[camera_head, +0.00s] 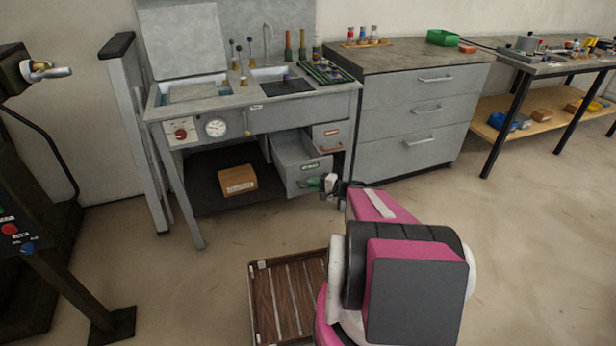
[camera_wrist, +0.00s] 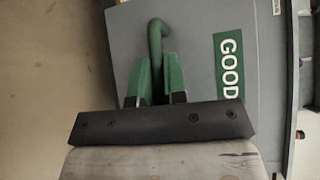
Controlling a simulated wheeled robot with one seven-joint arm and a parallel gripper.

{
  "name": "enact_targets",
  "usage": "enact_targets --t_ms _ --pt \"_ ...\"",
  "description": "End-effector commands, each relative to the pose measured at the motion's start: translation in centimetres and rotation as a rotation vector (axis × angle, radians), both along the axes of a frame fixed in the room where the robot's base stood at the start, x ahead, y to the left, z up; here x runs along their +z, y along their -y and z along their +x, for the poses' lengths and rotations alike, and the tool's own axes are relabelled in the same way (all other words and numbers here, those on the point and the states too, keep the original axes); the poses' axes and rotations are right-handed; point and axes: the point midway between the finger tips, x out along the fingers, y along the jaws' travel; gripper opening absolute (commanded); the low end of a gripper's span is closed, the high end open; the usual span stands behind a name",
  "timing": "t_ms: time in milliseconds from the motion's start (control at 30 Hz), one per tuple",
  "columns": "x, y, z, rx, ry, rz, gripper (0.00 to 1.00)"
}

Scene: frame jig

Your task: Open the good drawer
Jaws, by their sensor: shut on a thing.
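The good drawer (camera_head: 288,150) is a grey drawer under the grey workbench. It stands pulled out, and its open inside shows in the head view. Its front carries a green label reading GOOD (camera_wrist: 229,66) in the wrist view. A green handle (camera_wrist: 156,40) sits beside the label. My gripper (camera_wrist: 160,78) has green-lined fingers, one on each side of the handle, and is shut on it. In the head view my gripper (camera_head: 328,183) is at the drawer's front, and my arm reaches in from the lower right.
A smaller drawer with an orange handle (camera_head: 331,147) is above and right of the good drawer. A cardboard box (camera_head: 237,180) lies on the bench's lower shelf. A grey cabinet (camera_head: 410,120) stands to the right. A slatted wooden pallet (camera_head: 262,300) is on the floor in front.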

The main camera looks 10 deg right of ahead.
Motion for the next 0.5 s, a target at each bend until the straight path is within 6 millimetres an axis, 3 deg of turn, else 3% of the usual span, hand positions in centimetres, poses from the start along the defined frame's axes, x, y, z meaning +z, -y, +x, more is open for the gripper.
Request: enact_targets --t_ms 200,500 --pt "0.0 0.2 -1.9 0.001 0.001 0.000 0.00" --pt "-0.1 0.3 -2.0 0.001 0.000 -0.001 0.00"
